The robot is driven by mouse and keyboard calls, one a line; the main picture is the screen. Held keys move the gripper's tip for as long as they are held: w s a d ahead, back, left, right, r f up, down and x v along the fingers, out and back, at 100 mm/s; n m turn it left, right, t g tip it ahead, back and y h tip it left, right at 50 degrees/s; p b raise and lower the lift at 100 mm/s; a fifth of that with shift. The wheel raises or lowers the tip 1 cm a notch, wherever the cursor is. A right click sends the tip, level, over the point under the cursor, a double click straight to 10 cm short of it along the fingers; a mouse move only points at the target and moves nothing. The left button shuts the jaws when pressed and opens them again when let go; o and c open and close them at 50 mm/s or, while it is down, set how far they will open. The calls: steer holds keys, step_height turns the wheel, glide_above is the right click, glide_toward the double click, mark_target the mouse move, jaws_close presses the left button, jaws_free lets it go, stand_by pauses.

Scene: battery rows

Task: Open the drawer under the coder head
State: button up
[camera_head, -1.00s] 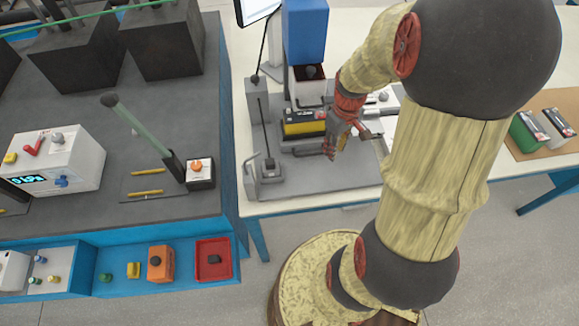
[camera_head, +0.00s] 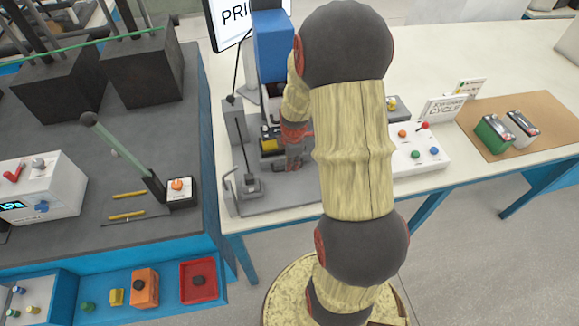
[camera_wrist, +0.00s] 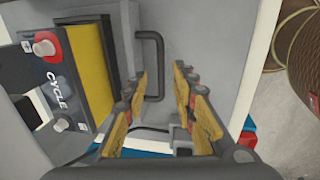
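The blue coder head (camera_head: 280,48) stands on the grey station at the back of the white table. A dark bar handle (camera_wrist: 157,46), apparently the drawer's, stands out from a pale grey face in the wrist view. My gripper (camera_head: 293,160) is in front of the station below the head; the wrist view shows my gripper (camera_wrist: 160,73) open, its fingertips either side of the handle's line. Contact cannot be told. A yellow and black battery (camera_wrist: 90,75) marked CYCLE is left of the handle. My arm hides much of the drawer area in the head view.
A lever on a post (camera_head: 245,160) stands at the station's left. A white button box (camera_head: 420,155) is right of my arm. Two batteries lie on a brown board (camera_head: 480,148) farther right. A dark bench (camera_head: 75,135) stands left across a gap.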

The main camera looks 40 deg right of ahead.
steer(key=shift+w+d+f+b, duration=0.1)
steer(key=shift+w+f+b, duration=0.05)
steer(key=shift+f, duration=0.75)
steer(key=shift+w+d+f+b, duration=0.1)
steer(key=shift+f+b, duration=0.05)
steer(key=shift+f, duration=0.75)
steer(key=shift+c, duration=0.4)
jaws_close()
